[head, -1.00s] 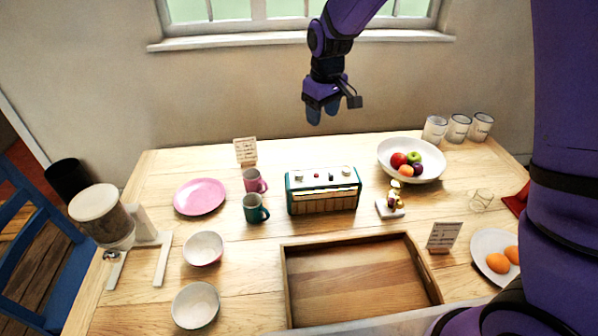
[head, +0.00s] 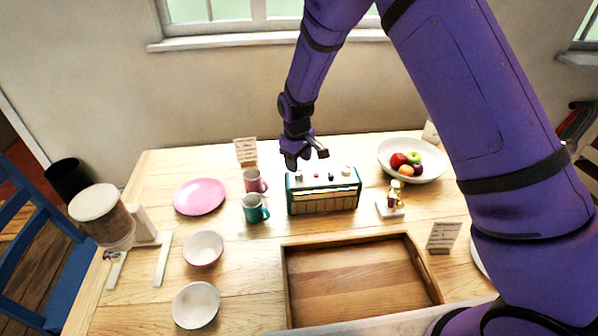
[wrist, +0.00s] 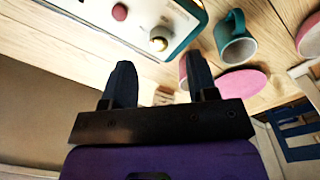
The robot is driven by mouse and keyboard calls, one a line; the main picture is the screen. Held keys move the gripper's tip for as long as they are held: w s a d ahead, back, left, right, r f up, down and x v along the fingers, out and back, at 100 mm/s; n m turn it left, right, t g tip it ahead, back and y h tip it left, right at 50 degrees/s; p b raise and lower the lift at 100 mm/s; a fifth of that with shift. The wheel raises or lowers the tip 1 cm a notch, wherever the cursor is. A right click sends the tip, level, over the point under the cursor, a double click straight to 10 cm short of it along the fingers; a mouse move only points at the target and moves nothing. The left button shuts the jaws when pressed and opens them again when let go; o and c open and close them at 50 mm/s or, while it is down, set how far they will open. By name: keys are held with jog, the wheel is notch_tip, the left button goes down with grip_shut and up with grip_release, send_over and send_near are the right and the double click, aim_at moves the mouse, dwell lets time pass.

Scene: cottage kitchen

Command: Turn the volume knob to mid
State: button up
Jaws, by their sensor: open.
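A teal and cream radio (head: 323,199) stands on the wooden table, with several small knobs or buttons on its top face. In the wrist view, a pale round knob (wrist: 159,39) sits near one end of the radio top, beside a small pink-red round control (wrist: 120,12). No label tells me which is the volume knob, and its setting is unreadable. My gripper (head: 291,164) is above the radio's left end, pointing down. In the wrist view, my gripper (wrist: 157,78) has its two dark fingers apart with nothing between them; the pale knob lies beyond the fingertips.
A teal mug (head: 254,212) and a pink mug (head: 251,184) stand close to the radio's left side. A small trophy-like figure (head: 392,200) stands to its right, and a wooden tray (head: 286,285) lies in front. A fruit bowl (head: 432,172) is at the back right.

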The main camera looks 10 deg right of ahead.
aim_at(299, 174)
notch_tip(299, 174, down, 5)
jog(key=shift+w+d+r, duration=0.1)
dwell(0.3)
jog(key=c, duration=0.9)
